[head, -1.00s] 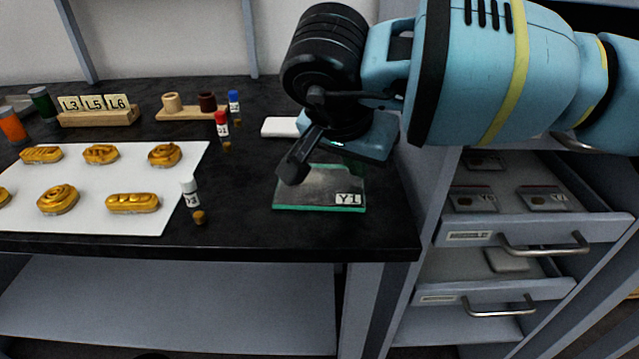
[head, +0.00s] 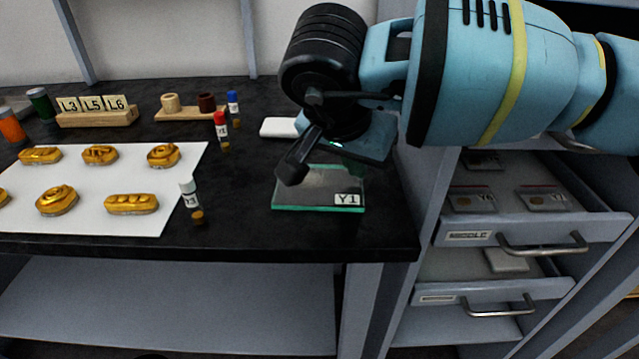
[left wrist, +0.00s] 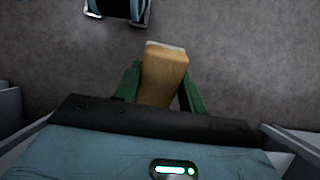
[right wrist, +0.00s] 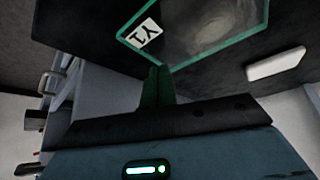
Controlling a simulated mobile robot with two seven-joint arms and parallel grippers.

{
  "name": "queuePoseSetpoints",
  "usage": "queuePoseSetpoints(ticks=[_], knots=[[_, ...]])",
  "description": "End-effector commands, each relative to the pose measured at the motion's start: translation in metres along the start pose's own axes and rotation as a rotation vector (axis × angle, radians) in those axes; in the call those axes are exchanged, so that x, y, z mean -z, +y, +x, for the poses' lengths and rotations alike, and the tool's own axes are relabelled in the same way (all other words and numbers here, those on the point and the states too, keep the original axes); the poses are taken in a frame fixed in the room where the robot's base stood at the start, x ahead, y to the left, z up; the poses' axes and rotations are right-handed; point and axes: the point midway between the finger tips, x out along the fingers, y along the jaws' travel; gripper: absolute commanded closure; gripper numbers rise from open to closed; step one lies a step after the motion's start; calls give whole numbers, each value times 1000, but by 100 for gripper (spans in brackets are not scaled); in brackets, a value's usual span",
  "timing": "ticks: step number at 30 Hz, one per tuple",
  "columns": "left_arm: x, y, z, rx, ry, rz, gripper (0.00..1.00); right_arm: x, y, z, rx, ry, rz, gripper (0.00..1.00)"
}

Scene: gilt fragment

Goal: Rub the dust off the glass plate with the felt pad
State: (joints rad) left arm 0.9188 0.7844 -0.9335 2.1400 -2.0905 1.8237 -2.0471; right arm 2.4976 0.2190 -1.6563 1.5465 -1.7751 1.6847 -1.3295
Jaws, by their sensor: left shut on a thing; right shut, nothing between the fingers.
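The glass plate (head: 318,196), green-edged and labelled Y1, lies flat near the bench's front right edge. Greyish dust is smeared across its middle, clearest in the right wrist view (right wrist: 205,32). My right gripper is shut and empty beside the plate's labelled corner in the right wrist view (right wrist: 157,88); in the head view my right arm hangs over the plate's back part and hides it. My left gripper (left wrist: 160,95) is shut on a tan block (left wrist: 164,75) with a pale far end, possibly the felt pad. It is held over grey floor, outside the head view.
A white flat block (head: 279,127) lies behind the plate. Left of the plate stand capped vials (head: 191,200) and a white sheet (head: 100,220) with several gilt pieces. Open drawers (head: 530,228) are at the right. Bare bench lies between vial and plate.

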Motion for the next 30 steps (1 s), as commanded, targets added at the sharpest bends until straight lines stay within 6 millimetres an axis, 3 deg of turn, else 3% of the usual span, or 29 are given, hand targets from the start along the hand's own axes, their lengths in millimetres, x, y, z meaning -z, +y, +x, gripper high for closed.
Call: queuePoseSetpoints(ticks=[23, 30], knots=[[1, 0, 3, 0, -3, 0, 78, -4, 0, 9, 0, 0, 0, 100], [-1, 0, -3, 0, 3, 0, 78, -1, 0, 2, 0, 1, 1, 100]])
